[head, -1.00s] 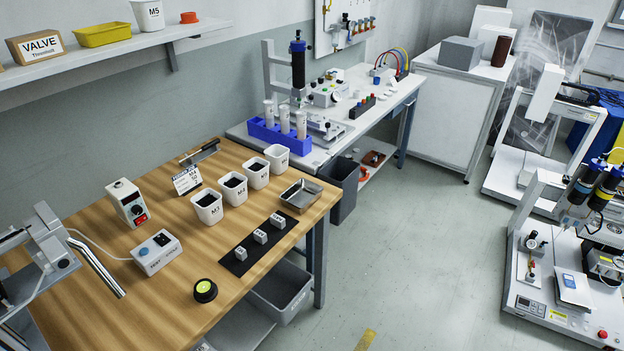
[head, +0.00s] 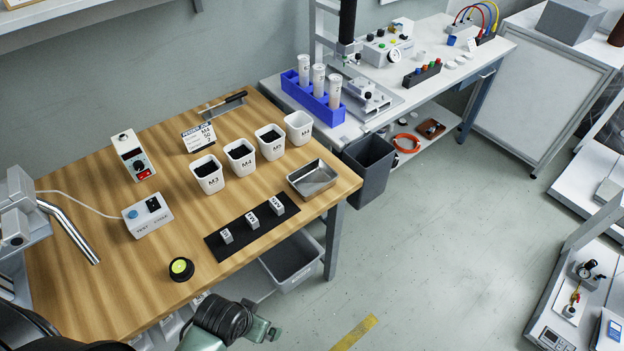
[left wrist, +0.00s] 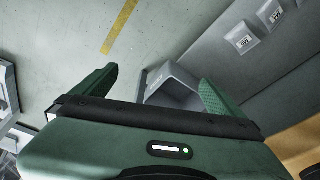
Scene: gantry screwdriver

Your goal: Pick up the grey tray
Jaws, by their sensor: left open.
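A shallow, empty metallic grey tray (head: 312,178) lies on the right end of the wooden bench, beside the white cups. A deeper grey bin (head: 293,262) sits low under the bench's front edge; a grey open container shows beyond my fingers in the left wrist view (left wrist: 172,84). My left gripper (left wrist: 160,75) is open and empty, its green fingers spread. In the head view, my left arm is at the bottom edge, in front of the bench and apart from the tray. My right gripper is in neither view.
The wooden bench (head: 110,285) holds white cups (head: 240,158), a black mat (head: 252,226) with small labelled blocks, a yellow-topped button (head: 181,269) and a test box (head: 148,215). A dark bin (head: 369,165) stands beyond its right end. Floor in front is clear.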

